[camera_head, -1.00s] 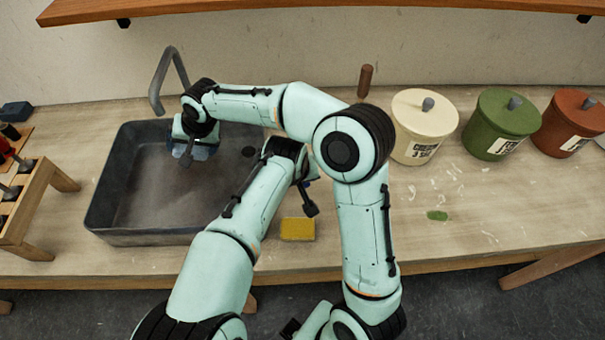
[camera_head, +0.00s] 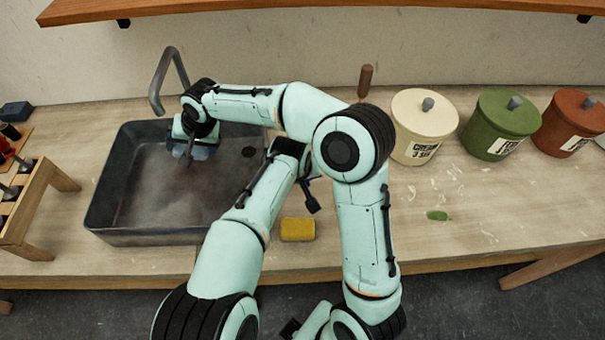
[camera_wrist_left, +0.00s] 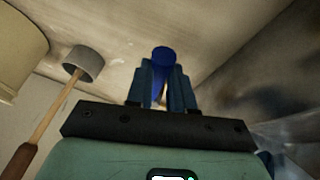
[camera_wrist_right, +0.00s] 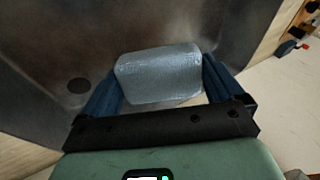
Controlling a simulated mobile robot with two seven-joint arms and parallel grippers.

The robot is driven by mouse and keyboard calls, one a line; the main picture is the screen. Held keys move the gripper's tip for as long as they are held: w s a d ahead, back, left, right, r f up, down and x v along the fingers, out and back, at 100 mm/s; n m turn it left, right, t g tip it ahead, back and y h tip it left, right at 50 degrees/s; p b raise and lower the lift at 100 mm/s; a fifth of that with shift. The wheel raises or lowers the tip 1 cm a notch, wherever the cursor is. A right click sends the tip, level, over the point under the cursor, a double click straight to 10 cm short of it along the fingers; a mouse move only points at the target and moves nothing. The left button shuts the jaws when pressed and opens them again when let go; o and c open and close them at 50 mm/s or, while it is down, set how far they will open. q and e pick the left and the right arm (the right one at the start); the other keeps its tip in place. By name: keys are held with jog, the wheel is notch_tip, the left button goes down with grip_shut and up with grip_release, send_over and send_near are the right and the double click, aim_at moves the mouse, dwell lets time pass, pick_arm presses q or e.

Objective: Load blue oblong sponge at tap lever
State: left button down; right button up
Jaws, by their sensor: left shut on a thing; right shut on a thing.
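The blue oblong sponge (camera_wrist_right: 158,75) is between the fingers of my right gripper (camera_wrist_right: 160,88), over the sink. It looks pale blue-grey and shiny in the right wrist view, and part of it shows under my right gripper (camera_head: 196,150) in the head view (camera_head: 207,153). My left gripper (camera_wrist_left: 164,85) is shut on a blue round-ended piece, which looks like the tap lever (camera_wrist_left: 163,54), just right of the sink. In the head view my arms hide this piece. The grey tap spout (camera_head: 163,75) curves over the sink's back edge.
The grey sink (camera_head: 130,238) has a dark drain (camera_wrist_right: 79,86). A yellow sponge (camera_head: 298,230) lies at the counter's front. Cream (camera_head: 424,125), green (camera_head: 500,125) and red-brown (camera_head: 570,125) canisters stand at right. A wooden rack (camera_head: 38,215) stands left. A wooden-handled tool (camera_wrist_left: 85,63) is behind my arm.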

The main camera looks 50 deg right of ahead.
pick_arm(q)
jog(key=shift+w+a+m, duration=0.4)
jog(key=shift+w+m, duration=0.1)
jog(key=shift+m, duration=0.2)
jog(key=c, duration=1)
grip_release()
